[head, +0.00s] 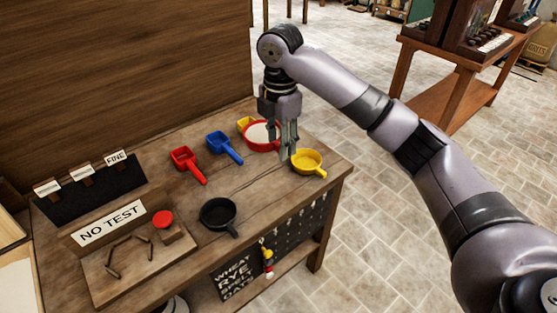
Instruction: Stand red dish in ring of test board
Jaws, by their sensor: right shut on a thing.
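The red dish (260,145), round with pale contents, is at the back right of the wooden table. My right gripper (288,153) comes down at its right edge and is shut on it; the fingers hide the exact grip point. I cannot tell whether the dish touches the table. The test board (105,289) lies at the front left, below a "NO TEST" sign (110,221). Its ring (115,240) is made of several short dark pegs around an empty middle. My left gripper is out of view.
Blue (222,145) and red (186,161) scoops and a black pan (218,213) stand between dish and board. A red button (163,218) is beside the ring.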

